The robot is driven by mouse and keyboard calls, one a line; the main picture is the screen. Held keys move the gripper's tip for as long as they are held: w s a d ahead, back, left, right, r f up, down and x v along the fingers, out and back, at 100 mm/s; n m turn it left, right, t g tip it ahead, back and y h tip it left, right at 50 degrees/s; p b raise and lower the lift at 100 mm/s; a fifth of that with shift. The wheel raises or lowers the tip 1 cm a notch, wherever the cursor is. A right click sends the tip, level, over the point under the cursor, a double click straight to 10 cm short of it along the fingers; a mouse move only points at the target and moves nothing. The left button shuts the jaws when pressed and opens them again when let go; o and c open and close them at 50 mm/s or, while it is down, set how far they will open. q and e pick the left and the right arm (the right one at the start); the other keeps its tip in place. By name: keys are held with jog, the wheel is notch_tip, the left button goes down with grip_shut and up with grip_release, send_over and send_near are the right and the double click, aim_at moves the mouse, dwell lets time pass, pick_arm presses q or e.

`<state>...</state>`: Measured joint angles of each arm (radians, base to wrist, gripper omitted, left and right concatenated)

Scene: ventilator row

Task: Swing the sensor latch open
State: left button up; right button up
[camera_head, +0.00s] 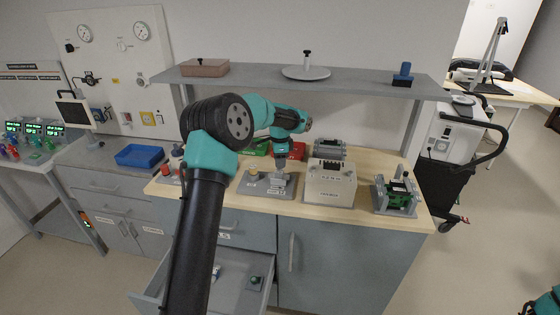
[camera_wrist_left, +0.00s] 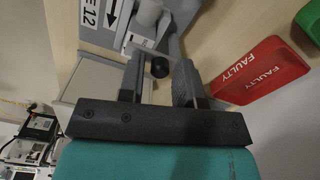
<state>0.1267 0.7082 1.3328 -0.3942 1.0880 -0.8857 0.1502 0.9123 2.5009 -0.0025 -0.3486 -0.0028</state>
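A grey fixture (camera_head: 258,188) with a yellow part stands near the front edge of the bench, below my left wrist. I take it to be the sensor latch's unit. In the left wrist view its grey body (camera_wrist_left: 145,20) shows at the top, beside a label plate (camera_wrist_left: 100,18) with an arrow and "12". A small black knob (camera_wrist_left: 160,67) shows between the fingers of my left gripper (camera_wrist_left: 160,82). The fingers are apart, with a gap visible on each side of the knob. In the head view the left gripper (camera_head: 281,178) points down at the fixture. My right gripper is out of view.
A beige box (camera_head: 330,186) stands right of the fixture, and a green-and-grey device (camera_head: 396,196) farther right. A red "FAULTY" bin (camera_wrist_left: 262,70) and a green bin (camera_wrist_left: 310,20) lie close by. A shelf (camera_head: 350,86) spans behind; a drawer (camera_head: 235,262) hangs open below.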

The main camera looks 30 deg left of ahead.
pick_arm(q)
grip_shut()
jog(key=shift+d+n, duration=0.1)
jog(key=shift+n, duration=0.3)
jog(key=n, duration=0.2)
jog(key=shift+w+d+n, duration=0.15)
jog(key=shift+d+n, duration=0.05)
jog(key=shift+n, duration=0.1)
jog(key=n, duration=0.3)
jog(key=shift+w+d+n, duration=0.2)
jog(key=shift+n, duration=0.2)
jog(key=n, duration=0.2)
jog(key=w+n, duration=0.1)
jog(key=n, duration=0.2)
jog(key=shift+d, duration=0.15)
jog(key=n, duration=0.3)
jog(key=w+n, duration=0.1)
jog(key=n, duration=0.1)
jog(key=shift+n, duration=0.4)
